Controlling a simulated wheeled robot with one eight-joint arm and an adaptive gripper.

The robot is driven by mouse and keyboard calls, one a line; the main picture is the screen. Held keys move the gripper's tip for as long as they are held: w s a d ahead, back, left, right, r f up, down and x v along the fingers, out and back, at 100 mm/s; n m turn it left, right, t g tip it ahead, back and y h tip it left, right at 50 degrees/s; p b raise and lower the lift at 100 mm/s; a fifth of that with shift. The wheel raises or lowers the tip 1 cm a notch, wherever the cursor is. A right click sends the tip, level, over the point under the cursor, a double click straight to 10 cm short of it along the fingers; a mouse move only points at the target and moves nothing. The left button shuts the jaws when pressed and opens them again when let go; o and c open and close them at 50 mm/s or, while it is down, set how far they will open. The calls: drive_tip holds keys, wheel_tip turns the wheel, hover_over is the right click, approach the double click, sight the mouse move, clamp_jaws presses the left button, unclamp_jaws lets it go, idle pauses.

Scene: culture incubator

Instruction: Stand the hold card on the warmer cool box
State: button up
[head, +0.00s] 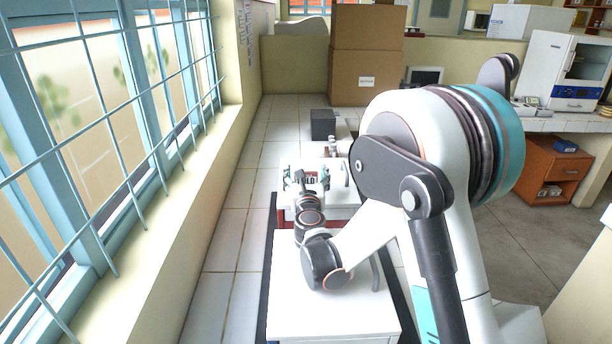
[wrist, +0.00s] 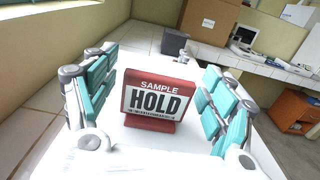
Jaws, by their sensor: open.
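The hold card (wrist: 157,101) is a red stand with a white face reading "SAMPLE HOLD". In the wrist view it stands upright on a white surface (wrist: 190,150), its face toward the camera. My gripper (wrist: 160,85) is open, with teal-padded fingers on the left and right of the card and visible gaps on both sides. In the head view my gripper (head: 306,180) is over a white-topped box with a red side (head: 287,214); the card cannot be made out there. A nearer white-lidded box (head: 330,310) has a dark handle. I cannot tell which box is warmer.
A dark grey block (head: 322,124) stands beyond the gripper, also seen in the wrist view (wrist: 175,42). Large cardboard boxes (head: 367,55) stand at the back. A barred window (head: 110,110) runs along the left. The tiled counter (head: 222,240) is clear on the left.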

drive_tip(key=shift+r, duration=0.2)
drive_tip(key=s+p, duration=0.2)
drive_tip(key=s, duration=1)
drive_tip(key=shift+d, duration=0.1)
